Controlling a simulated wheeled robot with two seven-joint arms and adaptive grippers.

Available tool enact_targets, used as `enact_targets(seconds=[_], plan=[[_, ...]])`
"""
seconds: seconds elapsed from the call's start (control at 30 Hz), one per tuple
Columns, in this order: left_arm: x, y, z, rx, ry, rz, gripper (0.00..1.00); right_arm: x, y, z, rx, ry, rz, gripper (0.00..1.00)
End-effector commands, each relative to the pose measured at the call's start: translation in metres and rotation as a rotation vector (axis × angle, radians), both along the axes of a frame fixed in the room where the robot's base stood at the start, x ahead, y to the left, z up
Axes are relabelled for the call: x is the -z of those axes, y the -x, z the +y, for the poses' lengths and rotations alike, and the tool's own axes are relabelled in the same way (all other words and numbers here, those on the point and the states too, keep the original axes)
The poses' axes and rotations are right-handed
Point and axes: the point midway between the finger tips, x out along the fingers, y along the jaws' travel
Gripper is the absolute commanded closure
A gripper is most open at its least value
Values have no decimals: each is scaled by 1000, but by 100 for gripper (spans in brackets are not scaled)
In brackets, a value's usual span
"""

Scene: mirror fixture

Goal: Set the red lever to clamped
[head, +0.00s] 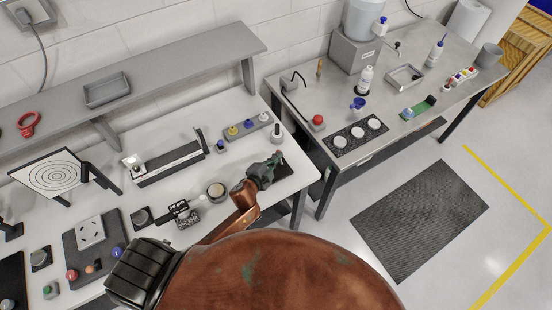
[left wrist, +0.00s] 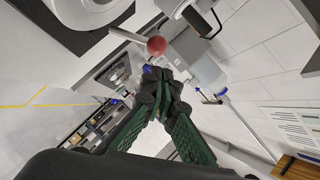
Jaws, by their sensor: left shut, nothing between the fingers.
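In the left wrist view the red lever shows as a pale rod ending in a red ball knob (left wrist: 156,45). The rod runs left from the knob toward a grey, rounded fixture. My left gripper (left wrist: 158,82) has its dark green fingers shut together just below the knob in that view, with nothing between them. A small gap shows between fingertips and knob; I cannot tell whether they touch in depth. In the head view my left gripper (head: 276,160) is over the right end of the white bench, and the lever is not clearly visible there. My right gripper is not in view.
The white bench (head: 245,205) carries a grey block with coloured knobs (head: 247,126), a round dish (head: 216,190) and a long rail fixture (head: 166,163). A metal bench (head: 400,125) stands to the right, with a red button (head: 318,120) near its left end.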

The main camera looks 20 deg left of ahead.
Motion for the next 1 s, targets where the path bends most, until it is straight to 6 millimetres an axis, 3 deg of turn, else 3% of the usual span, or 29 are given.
enact_targets(seconds=[0.3, 0.7, 1.0], plan=[[-31, 15, -26, 11, 4, 1, 100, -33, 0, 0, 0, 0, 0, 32], [-52, 92, -9, 9, 0, 1, 100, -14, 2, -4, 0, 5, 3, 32], [-60, 107, -6, 9, 0, 0, 100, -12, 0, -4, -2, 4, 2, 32]])
